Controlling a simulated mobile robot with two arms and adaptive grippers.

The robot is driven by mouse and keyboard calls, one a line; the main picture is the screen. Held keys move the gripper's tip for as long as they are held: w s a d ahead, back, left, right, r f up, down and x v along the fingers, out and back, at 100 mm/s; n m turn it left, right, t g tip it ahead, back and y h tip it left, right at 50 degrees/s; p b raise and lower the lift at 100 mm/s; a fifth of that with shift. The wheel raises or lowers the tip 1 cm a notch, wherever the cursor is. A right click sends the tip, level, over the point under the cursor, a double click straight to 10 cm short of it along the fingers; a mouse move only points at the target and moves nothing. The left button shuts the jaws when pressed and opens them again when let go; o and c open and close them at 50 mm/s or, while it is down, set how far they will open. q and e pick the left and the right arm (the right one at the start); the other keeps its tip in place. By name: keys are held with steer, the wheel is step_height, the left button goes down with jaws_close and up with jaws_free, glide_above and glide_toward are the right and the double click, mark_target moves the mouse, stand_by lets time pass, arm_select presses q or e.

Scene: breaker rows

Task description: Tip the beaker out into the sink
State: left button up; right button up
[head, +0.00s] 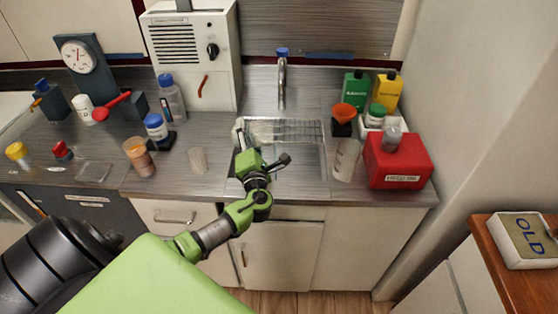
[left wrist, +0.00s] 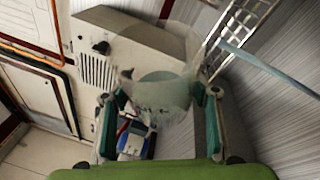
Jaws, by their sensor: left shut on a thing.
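The sink (head: 300,178) is a metal basin set in the counter, with a wire rack across its back part and a tap behind. My left gripper (head: 262,150) is over the left part of the sink. In the left wrist view, its two fingers (left wrist: 160,108) are shut on a clear beaker (left wrist: 163,92) with dark markings on its wall. In the head view I cannot make out the held beaker clearly against the sink. I cannot tell its exact tilt or whether liquid is in it. My right gripper is not in view.
A clear glass (head: 198,160) and a cup of brown liquid (head: 139,157) stand left of the sink. A graduated beaker (head: 346,160) and a red box (head: 398,162) stand at its right. The tap (head: 282,85) rises behind. A white heater-like box (head: 193,60) stands back left.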

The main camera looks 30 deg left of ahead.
mark_target(255, 127)
arm_select(q)
steer(key=shift+r+m+b, duration=0.3)
steer(key=shift+m+b, duration=0.05)
steer(key=shift+m, duration=0.05)
stand_by(0.4)
steer(key=shift+w+d+r+m+t+y+p, duration=0.25)
steer(key=shift+d+r+m+t+p, duration=0.3)
steer(key=shift+d+m+p, duration=0.3)
stand_by(0.9)
steer(key=shift+d+r+m+t+p, duration=0.25)
steer(key=shift+r+m+t+p, duration=0.35)
steer(key=shift+m, duration=0.75)
stand_by(0.6)
